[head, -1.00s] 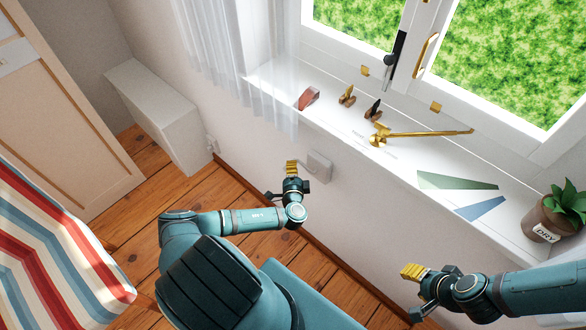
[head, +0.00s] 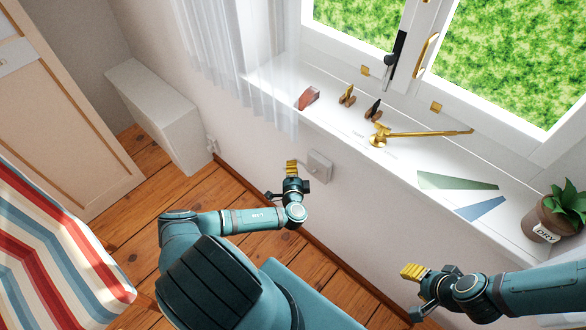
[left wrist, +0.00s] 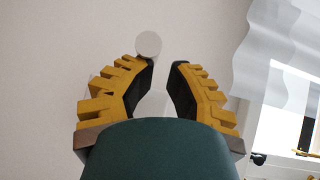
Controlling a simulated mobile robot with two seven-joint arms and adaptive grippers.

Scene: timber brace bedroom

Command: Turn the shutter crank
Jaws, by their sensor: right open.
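A pale box (head: 319,166) is fixed to the wall below the window sill. It looks like the shutter crank's housing, but I cannot make out the crank arm. My left gripper (head: 291,167) is just left of this box in the head view, and I cannot tell whether they touch. A round pale disc (left wrist: 148,44), possibly the crank's knob, shows just beyond the left fingertip. My right gripper (head: 412,273) is open and empty, low at the right, below the sill.
The white sill (head: 400,158) holds a brass stay with a long rod (head: 425,133), small brass fittings (head: 347,96), green and blue flat pieces (head: 482,208) and a potted plant (head: 550,218). A sheer curtain (head: 225,50) hangs left. A striped bed (head: 55,255) stands lower left.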

